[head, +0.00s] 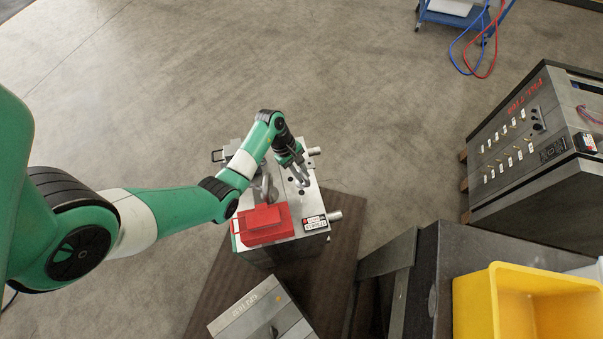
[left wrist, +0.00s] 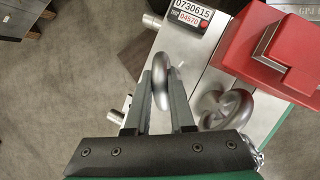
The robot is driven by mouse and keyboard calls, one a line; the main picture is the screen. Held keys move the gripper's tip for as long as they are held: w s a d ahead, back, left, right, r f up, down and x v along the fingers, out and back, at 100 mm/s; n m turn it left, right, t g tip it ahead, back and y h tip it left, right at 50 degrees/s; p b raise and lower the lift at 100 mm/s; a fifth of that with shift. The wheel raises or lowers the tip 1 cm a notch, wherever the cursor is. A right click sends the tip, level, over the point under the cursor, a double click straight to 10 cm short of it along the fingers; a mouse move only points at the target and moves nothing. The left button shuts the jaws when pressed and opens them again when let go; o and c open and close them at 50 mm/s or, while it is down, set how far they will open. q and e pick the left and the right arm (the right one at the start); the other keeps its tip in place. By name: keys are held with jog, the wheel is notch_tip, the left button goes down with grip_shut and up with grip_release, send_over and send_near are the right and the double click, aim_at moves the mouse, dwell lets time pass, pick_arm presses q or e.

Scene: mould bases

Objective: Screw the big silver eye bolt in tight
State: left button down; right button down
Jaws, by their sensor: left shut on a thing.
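A silver eye bolt stands on the top plate of the mould base (head: 311,205); its ring (head: 301,180) shows just below my left gripper (head: 292,162). In the left wrist view this ring (left wrist: 160,82) is seen nearly edge-on between the fingers of my left gripper (left wrist: 160,78), which is shut on it. The bolt's thread is hidden, so I cannot tell how deep it sits. A second silver eye bolt (head: 270,190) is beside it on the same plate; it also shows in the left wrist view (left wrist: 226,106). My right gripper is not in view.
A red block (head: 265,224) and a numbered label (head: 315,222) are on the mould base. Metal pins (head: 334,215) stick out of its side. Another mould base (head: 262,312), a yellow bin (head: 535,305) and a dark machine (head: 535,140) stand around.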

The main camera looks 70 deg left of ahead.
pick_arm(q)
notch_tip(320, 180, down, 4)
jog(key=b, duration=0.4)
jog(key=shift+f+b, duration=0.1)
jog(key=shift+b, duration=0.25)
jog(key=shift+f+b, duration=0.3)
jog(key=shift+f, duration=0.2)
jog(key=shift+p, duration=0.45)
jog(key=shift+f, duration=0.45)
dwell(0.7)
jog(key=shift+f, duration=0.1)
jog(key=shift+f+b, duration=0.85)
jog(key=shift+f, duration=0.25)
